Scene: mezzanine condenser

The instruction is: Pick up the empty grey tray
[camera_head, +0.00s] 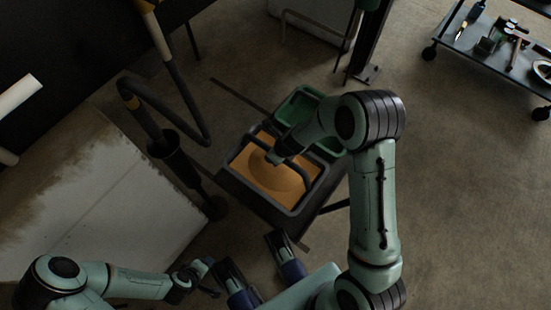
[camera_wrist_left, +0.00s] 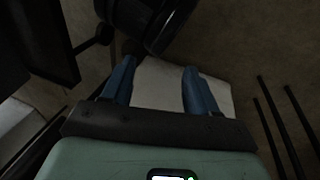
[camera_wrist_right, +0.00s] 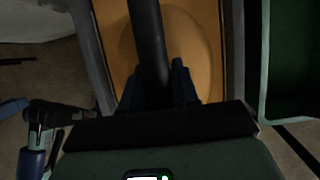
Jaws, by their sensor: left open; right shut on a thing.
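The grey tray (camera_head: 292,211) sits on a low dark stand in the middle of the head view. Its inside shows orange-brown with a rounded shape; I see no loose object in it. A dark bar handle (camera_wrist_right: 147,40) crosses above it. My right gripper (camera_head: 272,158) is over the tray, shut on this handle. The right wrist view shows the bar between its fingers (camera_wrist_right: 160,85), which hide part of it. My left gripper (camera_head: 210,277) is open and empty, low in the head view, apart from the tray. Its blue fingers (camera_wrist_left: 157,85) stand apart in the left wrist view.
A green crate (camera_head: 298,93) stands close against the tray's far right side. A black hose and pipe (camera_head: 185,115) rise to the left. A pale stained panel (camera_head: 100,200) lies left. A wheeled cart (camera_head: 500,60) with tools stands far right. Floor on the right is clear.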

